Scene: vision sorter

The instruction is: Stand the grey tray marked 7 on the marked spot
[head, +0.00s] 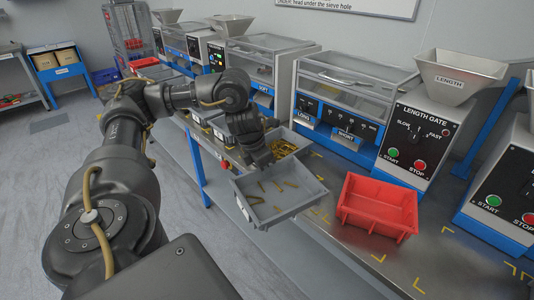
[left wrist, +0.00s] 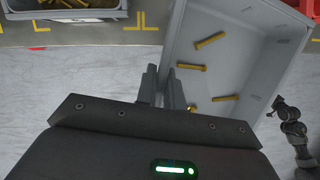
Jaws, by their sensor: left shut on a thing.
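A grey tray (head: 286,213) with several brass screws lying in it hangs at the table's front edge, tilted in the head view. My left gripper (head: 262,160) is shut on its wall. In the left wrist view, the fingers (left wrist: 163,90) pinch the wall of the tray (left wrist: 235,65). I cannot read a 7 on it. Yellow corner marks (head: 377,257) lie on the table, in several places; I cannot tell which is the marked spot. A dark arm, seemingly my right one, shows small at the right of the left wrist view; its jaws are unclear.
Another grey tray (head: 305,146) full of brass pieces stands on the table behind the held one. A red bin (head: 378,207) stands to the right. Machines, including the length gate (head: 412,135), line the back. Bare steel table top lies in front of the red bin.

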